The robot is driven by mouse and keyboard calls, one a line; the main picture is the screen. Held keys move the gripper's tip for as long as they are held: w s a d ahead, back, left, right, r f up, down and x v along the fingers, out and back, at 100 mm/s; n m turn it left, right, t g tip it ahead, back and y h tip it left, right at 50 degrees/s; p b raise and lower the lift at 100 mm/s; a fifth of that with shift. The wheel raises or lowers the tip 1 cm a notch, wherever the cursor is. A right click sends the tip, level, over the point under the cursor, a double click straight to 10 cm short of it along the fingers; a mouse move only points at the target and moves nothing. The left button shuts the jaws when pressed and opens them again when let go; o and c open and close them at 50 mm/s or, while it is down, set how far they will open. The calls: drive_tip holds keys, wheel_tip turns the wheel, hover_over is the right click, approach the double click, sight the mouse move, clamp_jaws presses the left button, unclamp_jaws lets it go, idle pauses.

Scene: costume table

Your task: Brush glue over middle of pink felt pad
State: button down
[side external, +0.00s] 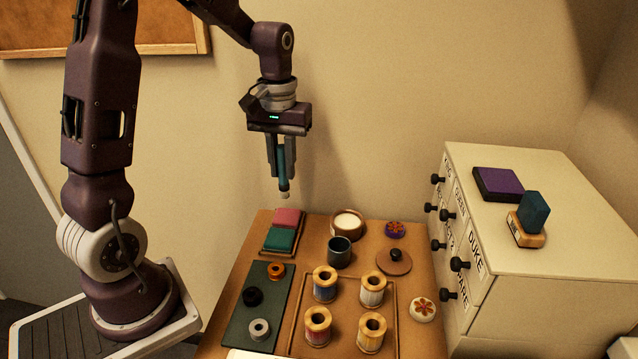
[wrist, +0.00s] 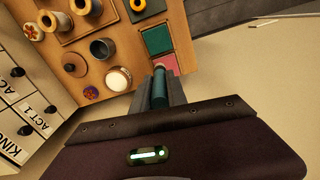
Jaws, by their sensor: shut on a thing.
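My gripper (side external: 282,165) is shut on a teal-handled glue brush (side external: 284,185) with a pale tip pointing down. It hangs in the air above the back left of the table. In the wrist view the brush (wrist: 160,88) shows between the fingers. The pink felt pad (side external: 287,217) lies at the table's back left, below the brush and apart from it. It also shows in the wrist view (wrist: 167,63). The green felt pad (side external: 279,240) lies in front of it on the same tray. A round pot with white contents, likely glue, (side external: 347,224) stands to the right.
A dark cup (side external: 339,252), a round brown lid (side external: 394,261) and several thread spools (side external: 325,284) stand on the table (side external: 420,330). A dark green mat (side external: 247,320) holds small rings. A white drawer cabinet (side external: 540,240) stands at the right.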

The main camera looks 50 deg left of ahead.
sight(284, 195)
drive_tip(key=shift+s+a, duration=0.15)
drive_tip(key=shift+a, duration=0.05)
drive_tip(key=shift+f, duration=3.35)
drive_tip(key=shift+w+a+f, duration=0.25)
drive_tip(key=shift+w+f, duration=0.1)
drive_tip(key=shift+f, duration=0.15)
drive_tip(key=shift+w+a+f, duration=0.15)
drive_tip(key=shift+w+a, duration=1.7)
drive_tip(key=shift+a, duration=0.05)
drive_tip(key=shift+s+d, duration=2)
drive_tip(key=shift+d, duration=0.05)
drive_tip(key=shift+s, duration=0.25)
drive_tip(key=shift+a, duration=0.3)
drive_tip(key=shift+w+a, duration=2.1)
drive_tip(key=shift+s+d, duration=2.25)
wheel_tip(284, 195, up, 8)
